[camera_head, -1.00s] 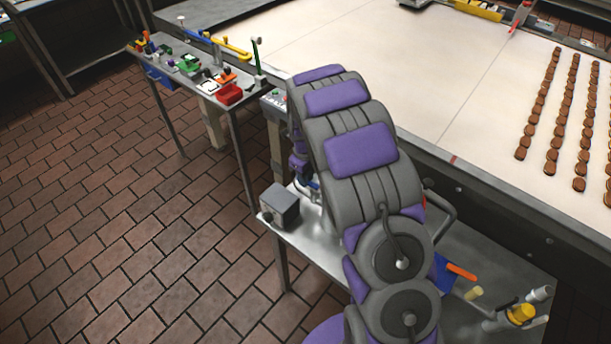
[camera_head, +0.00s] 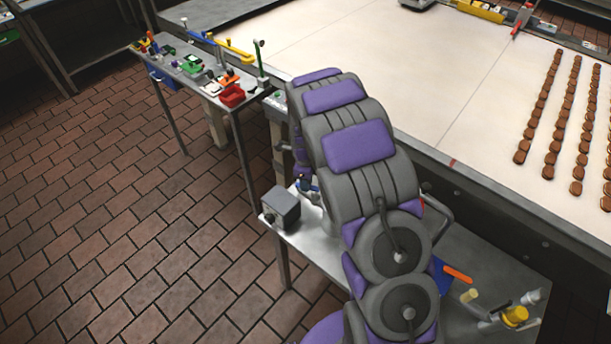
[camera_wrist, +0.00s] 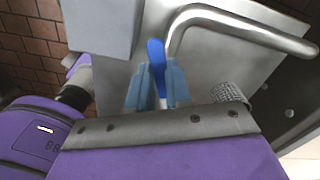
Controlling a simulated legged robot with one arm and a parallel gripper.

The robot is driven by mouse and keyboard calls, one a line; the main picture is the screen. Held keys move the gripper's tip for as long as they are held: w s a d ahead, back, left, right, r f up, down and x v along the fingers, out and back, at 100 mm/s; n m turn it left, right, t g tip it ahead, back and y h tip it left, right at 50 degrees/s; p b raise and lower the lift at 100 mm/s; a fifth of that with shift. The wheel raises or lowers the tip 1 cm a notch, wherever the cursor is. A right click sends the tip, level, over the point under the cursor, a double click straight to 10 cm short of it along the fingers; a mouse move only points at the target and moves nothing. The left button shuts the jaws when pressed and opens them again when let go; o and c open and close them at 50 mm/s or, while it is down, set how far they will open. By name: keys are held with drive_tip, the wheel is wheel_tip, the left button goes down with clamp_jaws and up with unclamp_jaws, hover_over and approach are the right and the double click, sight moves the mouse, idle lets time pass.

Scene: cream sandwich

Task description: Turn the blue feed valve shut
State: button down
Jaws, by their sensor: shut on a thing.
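The blue valve handle (camera_wrist: 156,56) stands out in the middle of the wrist view, beside a bent silver pipe (camera_wrist: 235,22). My gripper (camera_wrist: 157,80) is shut on the handle, with one pale blue finger on each side of it. The handle's lower part is between the fingers and partly hidden. In the head view my arm covers most of the valve area. Only a small blue and metal part (camera_head: 306,186) shows at the arm's left edge, above the metal bench.
A grey box (camera_head: 281,209) stands on the metal bench (camera_head: 315,243) close to my gripper; it also shows in the wrist view (camera_wrist: 100,22). A wide cream belt (camera_head: 400,80) with rows of brown biscuits lies behind. A cluttered side table (camera_head: 240,108) stands left. The tiled floor is open.

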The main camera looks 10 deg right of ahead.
drive_tip(key=shift+s+d+n+p, duration=0.1)
drive_tip(key=shift+s+n+p, duration=0.5)
drive_tip(key=shift+n, duration=1.55)
drive_tip(key=shift+s+d+n+p, duration=0.1)
drive_tip(key=shift+s+n+p, duration=0.55)
drive_tip(key=shift+n, duration=1.55)
drive_tip(key=shift+s+n+p, duration=0.4)
drive_tip(key=shift+n+p, duration=0.35)
drive_tip(key=shift+n, duration=1.4)
drive_tip(key=shift+r, duration=0.1)
drive_tip(key=c, duration=1)
unclamp_jaws()
drive_tip(key=shift+d, duration=0.15)
drive_tip(key=shift+c, duration=0.2)
wheel_tip(320, 180, up, 17)
drive_tip(key=p, duration=0.1)
